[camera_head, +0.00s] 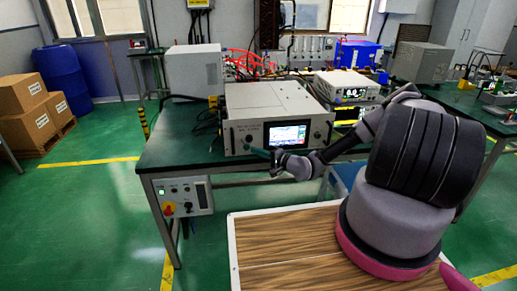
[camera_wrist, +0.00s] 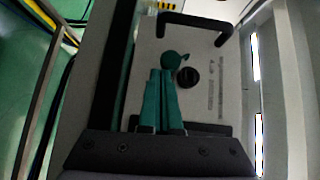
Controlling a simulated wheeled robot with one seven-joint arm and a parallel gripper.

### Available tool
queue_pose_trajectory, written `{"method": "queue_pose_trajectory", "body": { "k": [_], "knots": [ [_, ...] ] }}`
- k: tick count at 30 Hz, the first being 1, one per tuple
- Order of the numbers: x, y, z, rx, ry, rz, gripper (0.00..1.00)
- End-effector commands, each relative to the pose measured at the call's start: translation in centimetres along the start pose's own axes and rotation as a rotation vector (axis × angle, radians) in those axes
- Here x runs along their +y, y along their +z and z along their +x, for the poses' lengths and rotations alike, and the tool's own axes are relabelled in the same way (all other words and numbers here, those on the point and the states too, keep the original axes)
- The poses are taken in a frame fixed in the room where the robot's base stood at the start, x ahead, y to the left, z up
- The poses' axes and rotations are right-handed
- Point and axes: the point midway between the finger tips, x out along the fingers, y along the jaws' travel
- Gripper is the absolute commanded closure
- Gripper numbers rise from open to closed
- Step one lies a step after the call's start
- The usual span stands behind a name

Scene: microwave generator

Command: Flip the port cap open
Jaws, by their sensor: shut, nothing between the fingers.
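The microwave generator (camera_head: 270,115) is a pale box with a lit screen, standing on the green-topped bench. Its front panel (camera_wrist: 205,100) fills the middle of the wrist view. A small round teal piece with a short tab, seemingly the port cap (camera_wrist: 173,59), shows on the panel just beyond my fingertips. A black round knob or port (camera_wrist: 187,77) lies beside it to the right. My gripper (camera_wrist: 162,73) has teal fingers, shut together and empty, pointing at the panel close to the cap. Contact cannot be told.
Black handles (camera_wrist: 195,24) stick out from the panel near the fingers. A wood-topped table (camera_head: 290,245) is in front.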

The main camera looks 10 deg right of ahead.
Motion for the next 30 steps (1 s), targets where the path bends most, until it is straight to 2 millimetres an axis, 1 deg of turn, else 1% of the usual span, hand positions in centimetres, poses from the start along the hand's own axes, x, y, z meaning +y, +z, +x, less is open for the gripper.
{"method": "queue_pose_trajectory", "body": {
  "k": [3,12,19,30],
  "knots": [
    [0.6,0.3,0.3,0.001,-0.001,0.001,1.00],
    [1.7,1.2,1.2,0.000,0.001,0.001,1.00],
    [2.0,1.6,1.7,0.000,0.000,0.000,1.00],
    [2.1,1.7,1.8,0.000,0.001,-0.001,1.00]
  ]
}}
